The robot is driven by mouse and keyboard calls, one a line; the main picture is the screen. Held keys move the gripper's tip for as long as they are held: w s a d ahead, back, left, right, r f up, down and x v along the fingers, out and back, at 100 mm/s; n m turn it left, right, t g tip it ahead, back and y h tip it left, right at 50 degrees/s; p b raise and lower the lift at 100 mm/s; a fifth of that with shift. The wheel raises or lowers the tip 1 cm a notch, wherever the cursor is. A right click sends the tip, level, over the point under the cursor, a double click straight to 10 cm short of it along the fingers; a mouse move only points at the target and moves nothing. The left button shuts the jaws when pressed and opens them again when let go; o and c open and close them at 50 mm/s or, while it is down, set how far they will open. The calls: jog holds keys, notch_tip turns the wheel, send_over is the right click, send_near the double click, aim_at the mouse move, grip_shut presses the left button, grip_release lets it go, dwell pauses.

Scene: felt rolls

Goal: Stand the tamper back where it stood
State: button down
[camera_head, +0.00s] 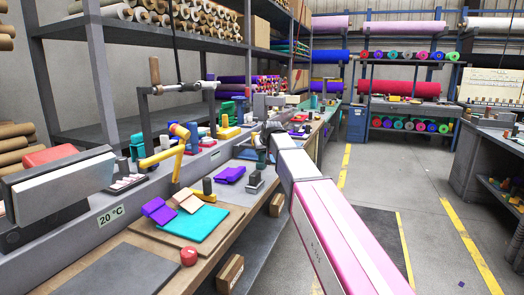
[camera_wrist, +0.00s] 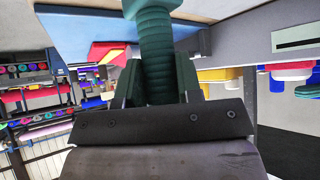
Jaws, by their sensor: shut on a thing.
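The tamper, as far as I can tell, is the dark green ribbed handle (camera_wrist: 158,55) in the wrist view. It stands between the two fingers of my gripper (camera_wrist: 160,88), which is shut on it. The handle's upper end in that view runs out of the picture, and its lower end is hidden behind my gripper's body. In the head view my gripper (camera_head: 266,136) is over the far part of the workbench (camera_head: 232,222). The held tamper is small and mostly hidden there, so I cannot tell whether it touches the bench.
A grey block with a dark knob (camera_head: 254,182) and purple folded felt (camera_head: 230,174) lie near my gripper. A yellow bent arm (camera_head: 168,155) stands left over a board with a teal sheet (camera_head: 192,232). A red ball-like thing (camera_head: 188,257) sits at the front.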

jog(key=shift+f, duration=0.15)
jog(key=c, duration=0.7)
grip_release()
jog(key=v, duration=1)
jog(key=shift+s+d+r, duration=0.1)
jog(key=shift+s+r, duration=0.15)
jog(key=shift+r, duration=0.05)
